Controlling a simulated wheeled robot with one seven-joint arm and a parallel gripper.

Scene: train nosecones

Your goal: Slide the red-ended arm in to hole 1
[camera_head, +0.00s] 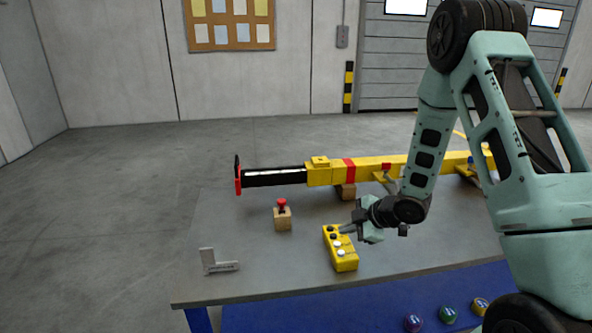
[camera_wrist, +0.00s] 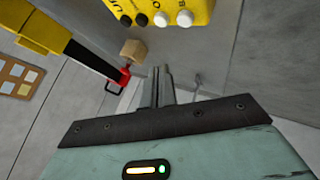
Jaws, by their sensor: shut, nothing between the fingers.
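A long yellow beam (camera_head: 400,163) lies across the back of the table. A black arm (camera_head: 275,176) sticks out of its left end and carries a red end piece (camera_head: 238,180). In the wrist view the black arm (camera_wrist: 90,57) and red end (camera_wrist: 113,86) show at left. My gripper (camera_head: 346,229) is shut and empty, its fingertips close to the buttons of a yellow control box (camera_head: 341,248). The wrist view shows the fingertips (camera_wrist: 158,72) just apart in the picture from the box (camera_wrist: 175,8), with black and white buttons. I cannot make out hole 1.
A wooden block (camera_head: 283,221) with a red button (camera_head: 282,203) stands left of the box. A grey L-shaped bracket (camera_head: 218,263) lies at the table's front left. Wooden supports (camera_head: 346,191) hold the beam. Coloured balls (camera_head: 447,314) sit below the front edge.

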